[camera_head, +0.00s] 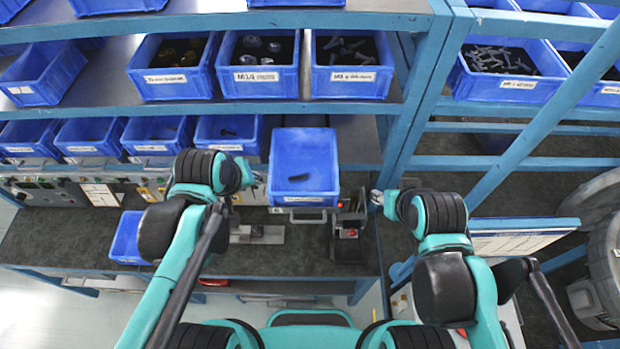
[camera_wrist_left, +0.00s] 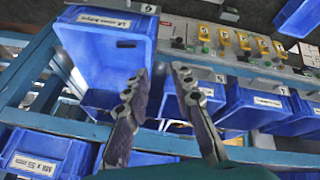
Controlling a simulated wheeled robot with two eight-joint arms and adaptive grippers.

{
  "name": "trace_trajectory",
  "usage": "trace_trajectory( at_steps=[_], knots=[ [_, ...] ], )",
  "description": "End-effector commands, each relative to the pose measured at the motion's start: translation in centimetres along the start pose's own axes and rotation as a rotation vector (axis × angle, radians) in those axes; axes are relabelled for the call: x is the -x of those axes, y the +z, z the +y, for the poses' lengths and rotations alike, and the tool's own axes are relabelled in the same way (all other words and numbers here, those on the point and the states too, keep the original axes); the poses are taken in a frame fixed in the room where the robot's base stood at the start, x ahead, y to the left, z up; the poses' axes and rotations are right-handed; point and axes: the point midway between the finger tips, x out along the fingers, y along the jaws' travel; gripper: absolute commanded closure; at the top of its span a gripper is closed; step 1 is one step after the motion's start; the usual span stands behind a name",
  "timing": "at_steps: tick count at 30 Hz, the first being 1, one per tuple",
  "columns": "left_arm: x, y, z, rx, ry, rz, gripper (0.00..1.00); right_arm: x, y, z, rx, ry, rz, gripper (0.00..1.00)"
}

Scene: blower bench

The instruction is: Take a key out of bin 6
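A blue bin (camera_head: 305,148) sticks out from the lower shelf in the middle of the head view. In the left wrist view the same bin (camera_wrist_left: 82,42) has a label and a tag that reads 6. A small dark key (camera_head: 299,177) lies on its floor; it also shows as a dark piece in the left wrist view (camera_wrist_left: 126,43). My left gripper (camera_head: 258,180) is left of the bin, with its fingers (camera_wrist_left: 160,72) apart and nothing between them. My right gripper (camera_head: 376,198) is right of the bin, apart from it; its opening is too small to judge.
Several blue bins (camera_head: 150,135) stand in the lower row to the left, and bins of nuts and bolts (camera_head: 258,77) fill the shelf above. A control panel (camera_head: 95,185) and a small fixture (camera_head: 348,230) are by the bench. A loose blue bin (camera_head: 125,240) sits at the bench's left front.

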Motion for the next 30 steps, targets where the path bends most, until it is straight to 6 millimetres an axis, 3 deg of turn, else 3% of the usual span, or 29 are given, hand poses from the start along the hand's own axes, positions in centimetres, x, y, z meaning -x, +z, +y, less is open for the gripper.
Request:
trace_trajectory(
  at_steps=[1,5,16,21,30],
  knots=[
    [0.8,-1.2,1.6,0.069,0.0,-0.035,0.76,1.5,-1.1,0.0,0.0,0.0,0.0,0.6],
    [-1.2,-1.8,4.1,0.282,-0.023,-0.127,0.76,1.8,-1.3,0.0,0.0,0.0,0.0,0.6],
    [-10.2,0.0,10.5,0.85,-0.215,-0.338,0.76,1.8,-1.3,0.0,0.0,0.0,0.0,0.6],
    [-13.2,1.5,12.0,1.014,-0.307,-0.378,0.76,1.8,-1.3,0.0,0.0,0.0,0.0,0.6],
    [-15.6,2.8,12.4,1.086,-0.352,-0.39,0.76,2.0,-1.4,0.0,0.0,0.0,0.0,0.6]
  ],
)
